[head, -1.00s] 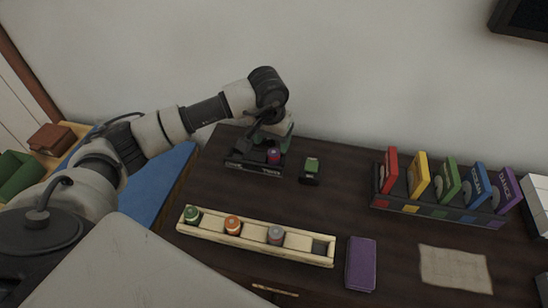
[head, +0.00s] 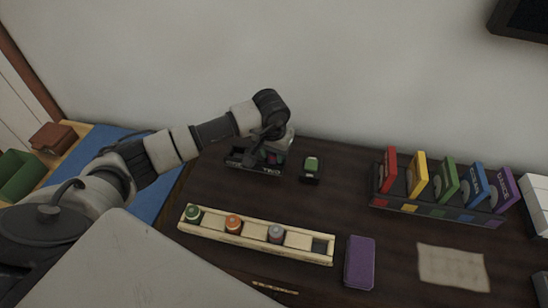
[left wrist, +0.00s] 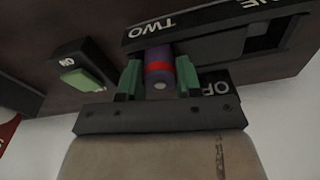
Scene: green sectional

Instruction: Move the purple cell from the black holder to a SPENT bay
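The purple cell (left wrist: 160,68), with a red band, sits in the black holder (left wrist: 217,25) beside the word TWO. The holder also shows in the head view (head: 238,161), partly hidden by my left gripper. My left gripper (left wrist: 159,80) is down at the cell, one green finger on each side. The gaps are too small to tell whether the fingers press on it. A long cream tray (head: 256,241) holds a green (head: 193,212), an orange (head: 233,222) and a grey cell (head: 276,232); its right end shows a dark square. No SPENT label is readable. My right gripper is out of view.
A small black block with a green top (head: 311,168) stands right of the holder. A purple box (head: 360,262) and a paper sheet (head: 452,268) lie in front. A rack (head: 436,211) of coloured cases stands at right. The middle of the dark table is clear.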

